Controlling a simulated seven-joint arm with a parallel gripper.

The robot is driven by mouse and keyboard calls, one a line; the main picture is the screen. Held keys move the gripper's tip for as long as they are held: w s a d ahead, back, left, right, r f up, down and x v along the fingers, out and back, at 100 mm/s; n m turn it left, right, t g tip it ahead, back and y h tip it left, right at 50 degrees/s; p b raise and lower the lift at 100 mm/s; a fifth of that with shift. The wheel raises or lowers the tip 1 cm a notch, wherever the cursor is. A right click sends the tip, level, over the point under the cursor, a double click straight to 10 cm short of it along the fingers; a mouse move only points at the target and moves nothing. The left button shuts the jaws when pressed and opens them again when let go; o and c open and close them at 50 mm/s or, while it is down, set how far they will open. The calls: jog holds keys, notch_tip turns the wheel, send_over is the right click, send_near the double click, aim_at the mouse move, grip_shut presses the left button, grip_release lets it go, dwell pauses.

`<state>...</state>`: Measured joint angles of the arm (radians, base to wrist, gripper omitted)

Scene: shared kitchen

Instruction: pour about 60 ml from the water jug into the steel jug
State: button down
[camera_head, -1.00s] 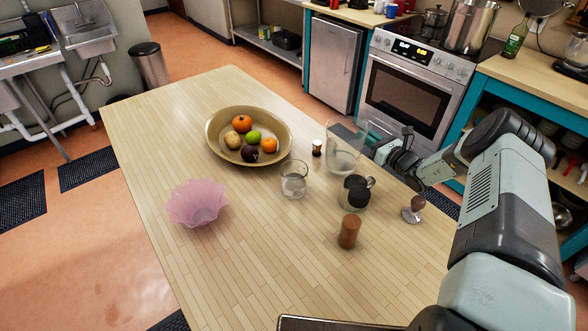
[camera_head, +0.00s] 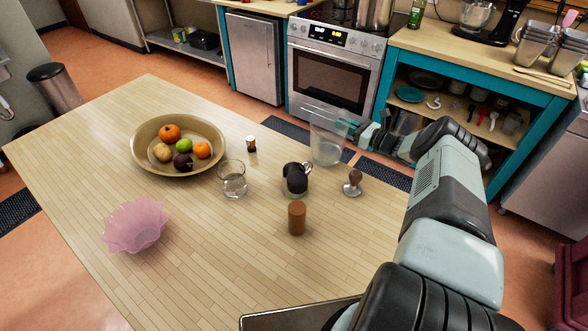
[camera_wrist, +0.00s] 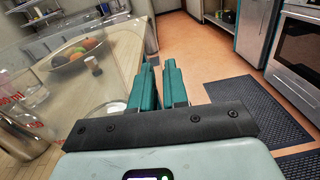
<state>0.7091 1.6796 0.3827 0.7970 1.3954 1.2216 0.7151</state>
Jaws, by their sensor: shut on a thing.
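The water jug (camera_head: 328,140) is a large clear vessel near the table's far right edge, close to upright. Its clear wall with red markings (camera_wrist: 30,125) fills the left of the wrist view. My gripper (camera_head: 366,135) is at the jug's right side, shut on it; the teal fingers (camera_wrist: 155,88) show in the wrist view. The grip point and the water level are hard to make out. The steel jug (camera_head: 294,185), dark and shiny with a handle, stands on the table left of and nearer than the water jug.
A brown cylinder (camera_head: 297,218) stands in front of the steel jug, a tamper (camera_head: 352,184) to its right. A glass (camera_head: 232,182), a small shaker (camera_head: 251,144), a fruit bowl (camera_head: 140,150) and a pink bowl (camera_head: 135,225) are further left. The table's front middle is clear.

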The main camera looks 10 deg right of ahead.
aim_at(343, 115)
jog(key=shift+r, duration=0.15)
jog(key=shift+s+a+r+n, duration=0.15)
jog(key=shift+r+n, duration=0.35)
jog(key=shift+r, duration=0.1)
jog(key=shift+s+a+r+n, duration=0.1)
jog(key=shift+a+r+n, duration=0.05)
jog(key=shift+r+n, duration=0.4)
jog(key=shift+s+a+r+n, duration=0.25)
jog(key=shift+a+r+n, duration=0.05)
jog(key=shift+r+n, duration=0.3)
jog(key=shift+s+a+r+n, duration=0.35)
jog(key=shift+a+r+n, duration=0.05)
jog(key=shift+r+n, duration=0.2)
jog(key=shift+s+a+r+n, duration=0.35)
jog(key=shift+r+n, duration=0.2)
jog(key=shift+r, duration=0.05)
jog(key=s+a+r+n, duration=0.4)
jog(key=a+r+n, duration=0.1)
jog(key=r+n, duration=0.2)
jog(key=shift+s+r+n, duration=0.3)
jog(key=shift+r+n, duration=0.1)
jog(key=shift+r, duration=0.5)
jog(key=shift+s+a+r+n, duration=0.25)
jog(key=shift+a+r+n, duration=0.15)
jog(key=shift+r, duration=0.05)
